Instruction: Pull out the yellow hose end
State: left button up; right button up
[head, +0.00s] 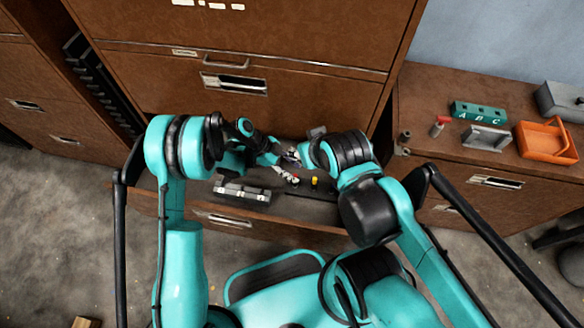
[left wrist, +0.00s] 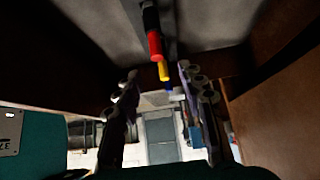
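A small yellow hose end (head: 314,181) shows inside the open drawer in the head view. In the left wrist view the yellow piece (left wrist: 163,72) lies between a red piece (left wrist: 155,45) and a blue piece (left wrist: 169,87), beyond my fingertips. My left gripper (head: 284,173) reaches down into the drawer, left of the yellow end. In the left wrist view its two fingers (left wrist: 155,85) are apart, with no object clearly held between them. My right arm reaches in over the drawer from the right; its gripper's fingers cannot be made out.
The open drawer (head: 175,205) has brown walls close around my left gripper. A grey case (head: 243,192) lies in its left part. The cabinet (head: 290,105) rises behind. A side cabinet at right carries an orange tray (head: 547,143), a green lettered block (head: 479,111) and a grey box (head: 562,101).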

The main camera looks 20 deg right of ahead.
pick_arm(q)
jog(key=b+x, duration=0.2)
jog(key=x, duration=0.5)
jog(key=shift+s+d+f, duration=0.1)
jog(key=shift+d+f, duration=0.1)
jog(key=shift+f, duration=0.05)
jog(key=shift+x, duration=1)
grip_shut()
